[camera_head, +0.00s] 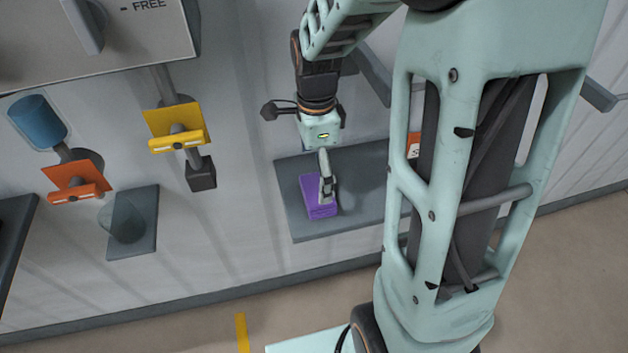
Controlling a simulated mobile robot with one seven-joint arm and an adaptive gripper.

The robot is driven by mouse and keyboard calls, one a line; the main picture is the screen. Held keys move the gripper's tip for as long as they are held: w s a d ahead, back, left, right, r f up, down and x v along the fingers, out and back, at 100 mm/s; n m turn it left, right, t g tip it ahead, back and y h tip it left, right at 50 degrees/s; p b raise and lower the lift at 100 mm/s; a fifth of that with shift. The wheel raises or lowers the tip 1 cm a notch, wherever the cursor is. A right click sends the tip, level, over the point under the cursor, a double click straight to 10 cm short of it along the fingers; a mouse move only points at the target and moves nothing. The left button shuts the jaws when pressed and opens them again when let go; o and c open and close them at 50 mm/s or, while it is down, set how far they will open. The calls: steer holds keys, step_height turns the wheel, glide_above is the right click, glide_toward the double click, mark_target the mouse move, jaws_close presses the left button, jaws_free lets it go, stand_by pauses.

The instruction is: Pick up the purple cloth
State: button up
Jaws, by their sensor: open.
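The purple cloth (317,209) lies folded in a small stack on a grey shelf (310,231) fixed to the wall. My gripper (327,193) is open and points down over the cloth. Its fingers overlap the cloth's upper right part in the picture. I cannot tell whether they touch it. Only one finger shows clearly, and part of the cloth behind it is hidden.
My upper arm hides the shelf's right part and part of an orange item (413,144). To the left are a yellow holder (176,130), an orange holder (74,181), a blue cylinder (38,122) and a clear cup (121,220) on a small shelf (146,226).

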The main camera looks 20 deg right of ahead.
mark_target(318, 190)
steer(key=f, duration=0.5)
steer(key=shift+s+d+f, duration=0.2)
steer(key=shift+s+f, duration=0.1)
steer(key=shift+s, duration=0.05)
steer(key=c, duration=1.2)
steer(key=shift+c, duration=0.2)
